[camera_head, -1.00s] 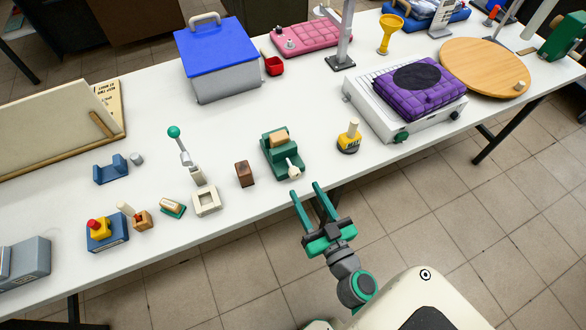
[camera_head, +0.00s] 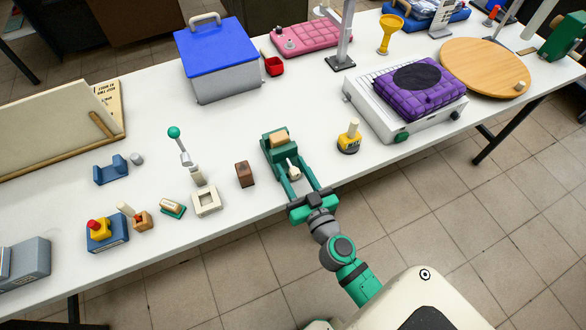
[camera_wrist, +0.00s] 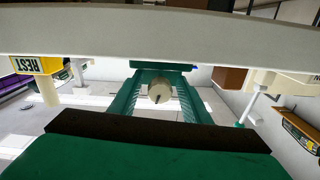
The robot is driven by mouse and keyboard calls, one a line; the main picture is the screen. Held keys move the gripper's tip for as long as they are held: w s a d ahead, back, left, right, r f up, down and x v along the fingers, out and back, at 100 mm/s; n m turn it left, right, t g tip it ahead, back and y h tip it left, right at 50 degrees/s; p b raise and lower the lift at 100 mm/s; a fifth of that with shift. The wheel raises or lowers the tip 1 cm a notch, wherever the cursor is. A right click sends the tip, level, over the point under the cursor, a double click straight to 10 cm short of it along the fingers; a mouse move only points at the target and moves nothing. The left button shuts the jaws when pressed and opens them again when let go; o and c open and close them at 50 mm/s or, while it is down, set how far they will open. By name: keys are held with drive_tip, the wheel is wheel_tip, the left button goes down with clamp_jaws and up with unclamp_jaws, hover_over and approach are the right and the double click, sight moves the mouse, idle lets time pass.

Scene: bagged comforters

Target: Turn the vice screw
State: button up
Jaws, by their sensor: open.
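The green vice (camera_head: 270,146) stands near the table's front edge and holds a tan block (camera_head: 279,138). Its pale screw knob (camera_head: 294,173) points toward my side; it also shows end-on in the wrist view (camera_wrist: 160,92), with a dark slot or mark on its face. My gripper (camera_head: 293,180) is open, with its two green fingers on either side of the knob. In the wrist view the green fingers lie left and right of the knob, with a gap visible on each side. I cannot tell whether either finger touches it.
A yellow-and-black piece with a pale post (camera_head: 349,138) stands right of the vice. A brown block (camera_head: 244,173) and a cream square holder (camera_head: 206,202) stand to the left. The white table (camera_head: 240,130) has clear room behind the vice.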

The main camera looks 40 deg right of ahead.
drive_tip(key=c, duration=1)
drive_tip(key=shift+n, duration=1.5)
drive_tip(key=shift+c, duration=0.2)
drive_tip(key=o, duration=1)
drive_tip(key=shift+o, duration=0.2)
drive_tip(key=shift+s, duration=0.1)
drive_tip(key=v, duration=1)
drive_tip(key=shift+s, duration=0.25)
drive_tip(key=shift+a, duration=0.15)
